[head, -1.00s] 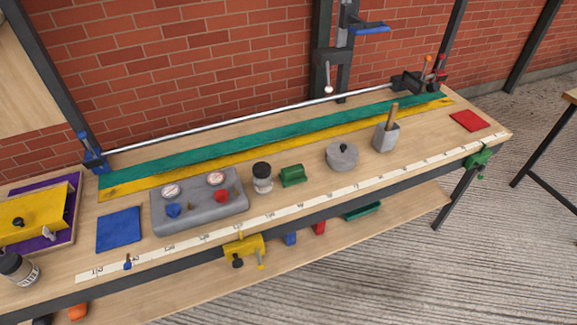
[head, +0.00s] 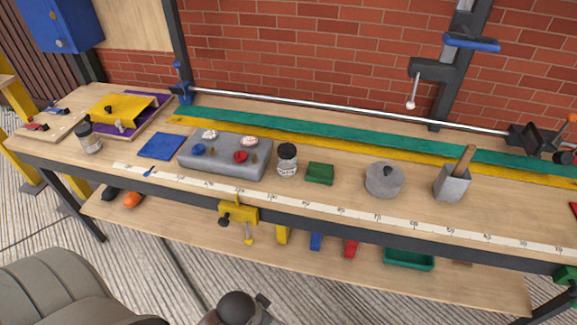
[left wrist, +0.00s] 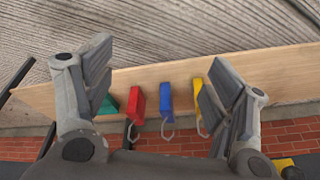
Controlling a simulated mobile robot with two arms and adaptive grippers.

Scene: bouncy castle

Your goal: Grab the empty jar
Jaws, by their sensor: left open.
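Two jars with dark lids stand upright on the workbench in the head view. One jar (head: 88,138) is near the left end, beside the purple tray. The other jar (head: 287,160) is at the middle, between the grey gauge panel and a green block, with a pale label. I cannot tell from here which one is empty. My left gripper (left wrist: 157,68) is open in the left wrist view, with nothing between its fingers. It faces the lower shelf, and no jar shows there. My right gripper is not in view.
The grey gauge panel (head: 222,156), green block (head: 320,173), round grey lidded pot (head: 384,181) and grey holder (head: 452,187) line the bench. A yellow clamp (head: 238,213) hangs on the front edge. The lower shelf (left wrist: 285,70) holds red, blue and yellow items.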

